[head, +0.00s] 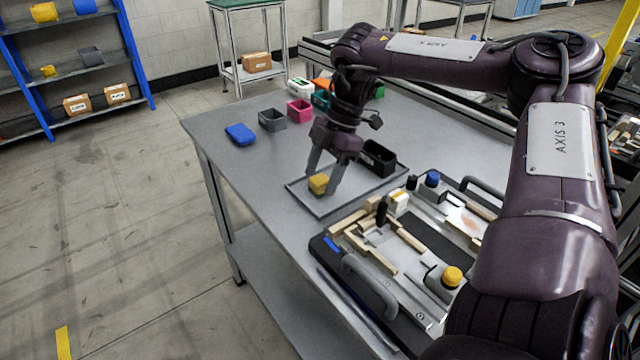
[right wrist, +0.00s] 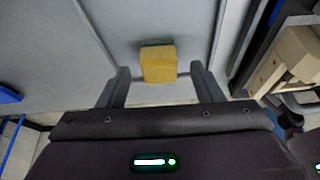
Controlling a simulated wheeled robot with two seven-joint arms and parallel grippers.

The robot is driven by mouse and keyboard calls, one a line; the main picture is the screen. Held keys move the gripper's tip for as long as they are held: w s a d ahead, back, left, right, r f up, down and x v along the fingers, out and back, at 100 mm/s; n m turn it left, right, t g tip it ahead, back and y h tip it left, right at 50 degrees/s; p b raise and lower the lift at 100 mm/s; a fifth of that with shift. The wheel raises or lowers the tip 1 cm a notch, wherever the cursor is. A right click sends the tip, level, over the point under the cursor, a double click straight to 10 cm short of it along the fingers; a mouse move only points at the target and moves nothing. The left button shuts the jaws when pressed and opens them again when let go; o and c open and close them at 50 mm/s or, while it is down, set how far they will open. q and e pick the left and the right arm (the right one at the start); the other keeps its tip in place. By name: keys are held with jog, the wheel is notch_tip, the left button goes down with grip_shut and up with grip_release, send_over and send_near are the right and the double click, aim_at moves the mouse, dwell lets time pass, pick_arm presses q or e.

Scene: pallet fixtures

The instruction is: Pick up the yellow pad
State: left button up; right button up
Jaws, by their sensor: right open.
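The yellow pad (head: 318,184) is a small block on the flat grey tray (head: 310,203) on the table. In the right wrist view the pad (right wrist: 158,64) lies ahead of the fingertips, roughly centred between them. My right gripper (head: 322,180) points down at the pad, with its two fingers apart on either side in the head view. The right wrist view also shows the gripper (right wrist: 160,72) open with nothing held. I cannot tell from these views whether the fingers touch the pad. My left gripper is not in view.
A black bin (head: 377,158) stands at the tray's back right. A pallet fixture (head: 400,240) with wooden blocks and handles is close on the right. Grey (head: 272,120) and pink (head: 300,111) bins and a blue item (head: 240,134) stand behind. The table's left part is clear.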

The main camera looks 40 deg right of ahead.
aim_at(320, 178)
jog(key=shift+x, duration=0.9)
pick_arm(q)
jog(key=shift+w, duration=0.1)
pick_arm(e)
jog(key=shift+c, duration=0.4)
jog(key=c, duration=1)
jog(key=shift+r, duration=0.1)
